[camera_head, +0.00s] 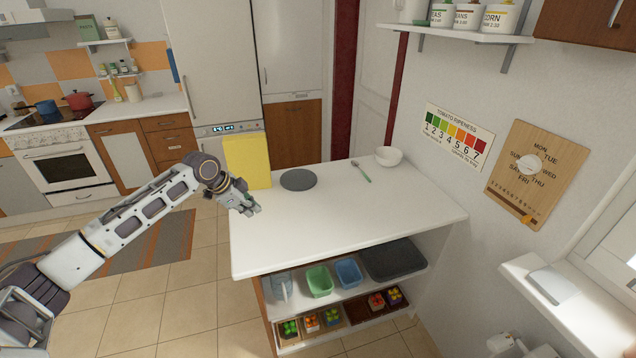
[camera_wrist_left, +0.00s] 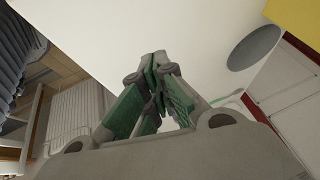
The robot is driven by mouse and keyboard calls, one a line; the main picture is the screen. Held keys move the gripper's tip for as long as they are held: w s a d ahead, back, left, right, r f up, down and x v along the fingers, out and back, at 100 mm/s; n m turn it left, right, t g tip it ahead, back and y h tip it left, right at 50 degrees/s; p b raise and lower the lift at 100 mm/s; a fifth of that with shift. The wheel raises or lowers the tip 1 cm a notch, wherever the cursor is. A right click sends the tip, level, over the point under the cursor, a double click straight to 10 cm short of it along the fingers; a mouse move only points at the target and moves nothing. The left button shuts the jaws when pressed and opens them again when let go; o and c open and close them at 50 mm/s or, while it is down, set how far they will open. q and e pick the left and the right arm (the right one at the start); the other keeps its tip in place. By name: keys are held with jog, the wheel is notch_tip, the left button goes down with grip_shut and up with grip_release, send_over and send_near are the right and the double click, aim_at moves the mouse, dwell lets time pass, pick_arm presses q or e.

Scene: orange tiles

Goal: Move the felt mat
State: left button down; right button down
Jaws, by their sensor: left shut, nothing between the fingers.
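The felt mat (camera_head: 298,180) is a flat dark grey disc lying on the white counter near its back edge, left of the middle. In the left wrist view the grey disc (camera_wrist_left: 254,47) shows at the upper right, apart from the fingers. My left gripper (camera_head: 252,209) hangs over the counter's left part, to the left of and nearer than the mat. Its fingers (camera_wrist_left: 158,88) are together and hold nothing. My right gripper is in neither view.
A yellow panel (camera_head: 247,161) stands at the counter's back left edge. A spoon-like utensil (camera_head: 361,171) and a white bowl (camera_head: 389,156) are at the back right. The counter's front (camera_head: 350,220) is clear. Bins such as the green one (camera_head: 319,281) sit on shelves below.

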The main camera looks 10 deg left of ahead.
pick_arm(q)
jog(key=s+d+m+g, duration=0.3)
jog(key=s+m, duration=0.3)
jog(key=s, duration=0.3)
jog(key=shift+s+f+g+h, duration=0.3)
jog(key=shift+g+h, duration=0.1)
jog(key=shift+g, duration=0.5)
